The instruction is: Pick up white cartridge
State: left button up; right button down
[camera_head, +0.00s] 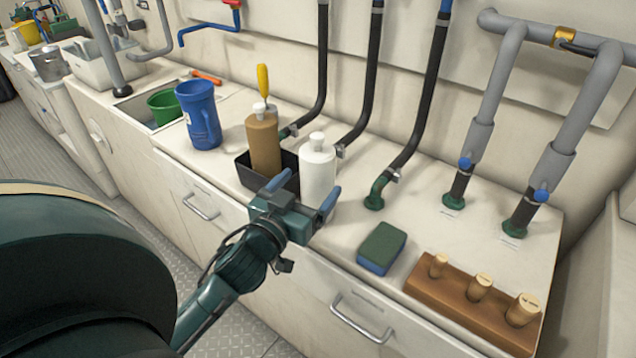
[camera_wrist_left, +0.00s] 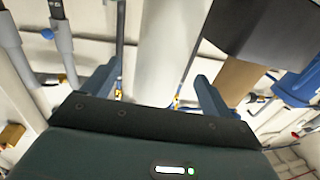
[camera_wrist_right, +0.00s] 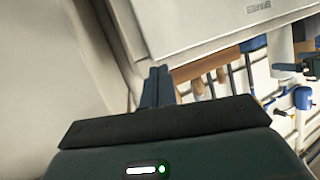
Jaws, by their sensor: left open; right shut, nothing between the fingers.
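The white cartridge (camera_head: 317,172) stands upright on the counter, just in front of and right of a black tray. My left gripper (camera_head: 311,181) is open in front of it, with its fingers pointing at the cartridge from either side. In the left wrist view the white cartridge (camera_wrist_left: 165,55) shows between the two open fingers (camera_wrist_left: 160,85); I cannot tell whether they touch it. My right gripper (camera_wrist_right: 157,84) is shut and empty in the right wrist view, away from the cartridge and out of the head view.
A brown cartridge (camera_head: 264,148) and a yellow-handled tool (camera_head: 263,80) stand at the black tray (camera_head: 248,173). A blue jug (camera_head: 203,120) is to the left. A sponge (camera_head: 381,249), a wooden plug block (camera_head: 455,308) and hoses (camera_head: 424,95) are to the right.

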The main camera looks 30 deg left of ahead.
pick_arm(q)
jog(key=w, duration=0.6)
jog(key=shift+w+a+r, duration=0.15)
jog(key=shift+w+a, duration=0.05)
jog(key=shift+a, duration=0.1)
jog(key=shift+c, duration=0.6)
jog(key=c, duration=1.1)
